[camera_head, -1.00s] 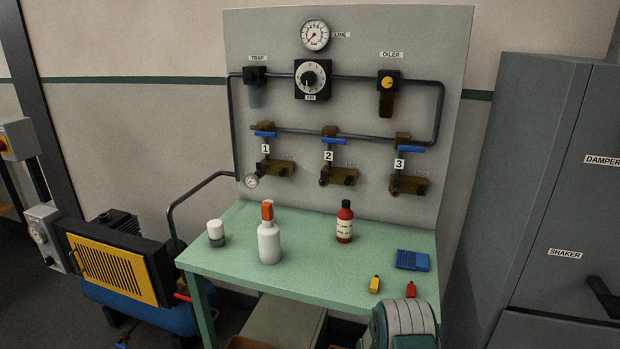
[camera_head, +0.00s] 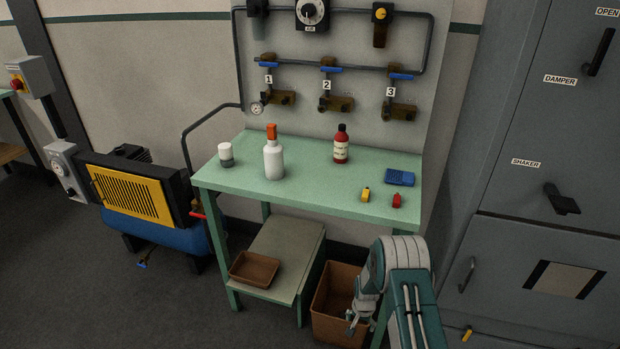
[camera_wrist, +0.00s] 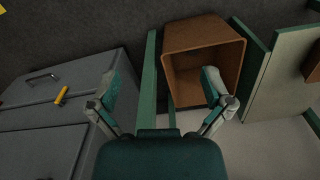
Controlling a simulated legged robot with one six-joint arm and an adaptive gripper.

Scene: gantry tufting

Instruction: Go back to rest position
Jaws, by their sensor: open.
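My gripper (camera_head: 357,314) is low in front of the green table's right front, near the brown bin on the floor. In the wrist view my gripper (camera_wrist: 160,100) has its two fingers spread wide with nothing between them. The brown bin (camera_wrist: 203,33) lies beyond the fingers there, and a green table leg (camera_wrist: 150,85) runs between them. In the head view the brown bin (camera_head: 333,328) is partly covered by my gripper.
The green table (camera_head: 290,192) holds bottles, a white-capped jar, a blue item and two small coloured pieces. A compressor (camera_head: 130,200) stands left, a grey cabinet (camera_head: 540,250) right. Open floor (camera_head: 90,290) is at lower left.

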